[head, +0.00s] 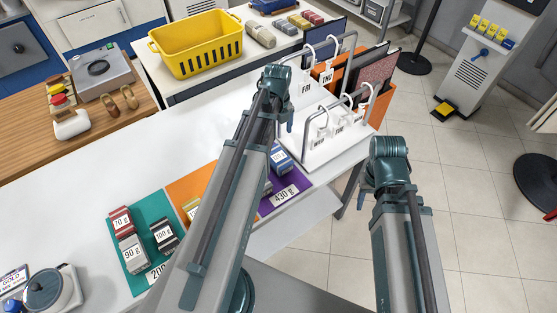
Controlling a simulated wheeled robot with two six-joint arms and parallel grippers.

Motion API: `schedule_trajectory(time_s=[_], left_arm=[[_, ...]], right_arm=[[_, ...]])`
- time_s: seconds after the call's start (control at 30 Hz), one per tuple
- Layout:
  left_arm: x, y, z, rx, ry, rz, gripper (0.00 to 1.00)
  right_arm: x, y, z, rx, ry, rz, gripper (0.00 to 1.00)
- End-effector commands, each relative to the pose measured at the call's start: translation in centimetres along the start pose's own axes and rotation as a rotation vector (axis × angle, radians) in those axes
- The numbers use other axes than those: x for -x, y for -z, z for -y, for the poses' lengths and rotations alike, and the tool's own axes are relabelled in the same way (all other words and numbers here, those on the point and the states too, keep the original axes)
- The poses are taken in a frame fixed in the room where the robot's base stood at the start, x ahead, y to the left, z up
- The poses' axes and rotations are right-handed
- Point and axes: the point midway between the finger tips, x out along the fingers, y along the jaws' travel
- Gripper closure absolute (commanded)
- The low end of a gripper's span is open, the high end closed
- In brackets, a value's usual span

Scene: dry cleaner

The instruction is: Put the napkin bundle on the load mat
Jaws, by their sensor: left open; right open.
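Three load mats lie on the white counter: a teal mat (122,218) at the left, an orange mat (181,187) partly behind my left arm, and a purple mat (304,180) marked 430 g. The teal mat holds a red bundle marked 70 g (121,219), a grey one marked 90 g (133,253) and a dark one marked 100 g (164,236). A blue bundle (280,158) sits on the purple mat. I cannot tell which bundle is the napkin one.
A yellow basket (195,44) and a beige roll (260,34) stand on the back table. The counter's middle left is clear.

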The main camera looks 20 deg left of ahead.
Motion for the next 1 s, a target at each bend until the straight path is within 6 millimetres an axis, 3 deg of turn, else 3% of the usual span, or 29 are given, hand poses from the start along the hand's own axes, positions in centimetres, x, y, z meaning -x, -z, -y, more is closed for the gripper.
schedule_trajectory(time_s=[0.27, 0.8, 1.0], left_arm=[[-1.3, 0.0, 0.0, 0.001, 0.0, 0.0, 0.0], [-8.5, 0.1, 0.0, 0.002, 0.0, 0.0, 0.0], [-8.7, 0.1, 0.0, 0.002, 0.0, 0.0, 0.0]], right_arm=[[-1.3, 0.1, 0.1, 0.0, 0.0, 0.0, 0.5], [-8.4, 0.5, 0.8, 0.0, 0.0, 0.0, 0.5], [-8.6, 0.5, 0.8, 0.0, 0.0, 0.0, 0.5]])
